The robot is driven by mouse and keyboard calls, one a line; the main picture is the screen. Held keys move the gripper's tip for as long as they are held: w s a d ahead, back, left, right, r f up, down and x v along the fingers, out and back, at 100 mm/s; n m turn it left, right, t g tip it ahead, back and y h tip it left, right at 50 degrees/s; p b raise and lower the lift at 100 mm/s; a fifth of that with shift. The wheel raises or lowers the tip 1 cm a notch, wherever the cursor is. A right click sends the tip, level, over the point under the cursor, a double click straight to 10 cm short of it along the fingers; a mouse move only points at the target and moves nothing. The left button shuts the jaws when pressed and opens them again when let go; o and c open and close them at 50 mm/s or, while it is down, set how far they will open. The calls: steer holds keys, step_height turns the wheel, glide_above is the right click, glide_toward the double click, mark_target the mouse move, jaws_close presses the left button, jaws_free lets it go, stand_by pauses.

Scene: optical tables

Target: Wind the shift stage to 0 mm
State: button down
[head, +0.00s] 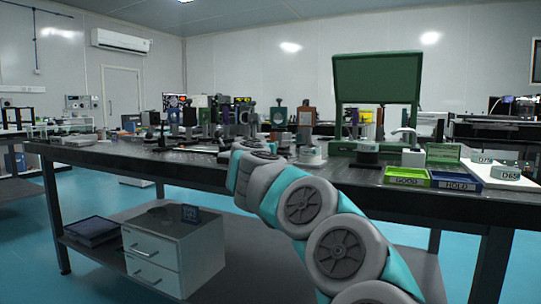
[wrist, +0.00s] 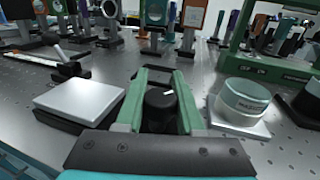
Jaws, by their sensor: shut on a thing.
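In the wrist view, a black round knob (wrist: 160,108) with a white pointer line on its top stands between the green fingers of my gripper (wrist: 160,78). The fingers are shut on the knob from left and right. The pointer line runs toward the right. The body of the shift stage cannot be made out clearly around the knob, and no millimetre scale is readable. In the head view, my arm reaches over the table's front edge and hides the knob and the gripper's fingers.
On the optical table (wrist: 290,148), a pale square plate (wrist: 78,98) on a dark base is left of my gripper. A green-topped round piece (wrist: 245,98) on a white plate is close on the right. Posts stand behind. Green (head: 407,177) and blue (head: 457,181) trays lie further right.

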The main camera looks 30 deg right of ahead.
steer(key=n+t+y+p, duration=0.2)
steer(key=y, duration=0.1)
steer(key=n+y+p, duration=0.1)
steer(key=y, duration=0.1)
steer(key=shift+w+a+r+n+t+p, duration=0.2)
steer(key=shift+a+r+n+t+p, duration=0.1)
steer(key=shift+a+r+t, duration=0.1)
steer(key=n+y+p, duration=0.1)
steer(key=p, duration=0.1)
steer(key=n+y+p, duration=0.1)
steer(key=y+p, duration=0.1)
steer(key=p, duration=0.1)
steer(key=shift+w+a+t+y, duration=0.1)
steer(key=shift+a+t+y, duration=0.2)
steer(key=p, duration=0.1)
steer(key=n+y+p, duration=0.1)
steer(key=shift+a+f+y+p, duration=0.1)
steer(key=shift+f+y+p, duration=0.1)
steer(key=shift+y+p, duration=0.15)
steer(key=shift+a+f+n+y+p, duration=0.15)
steer(key=shift+f+n+y+p, duration=0.1)
steer(key=shift+n+p, duration=0.25)
steer(key=c, duration=0.5)
jaws_free()
steer(key=shift+s+b, duration=0.9)
steer(key=shift+s, duration=3)
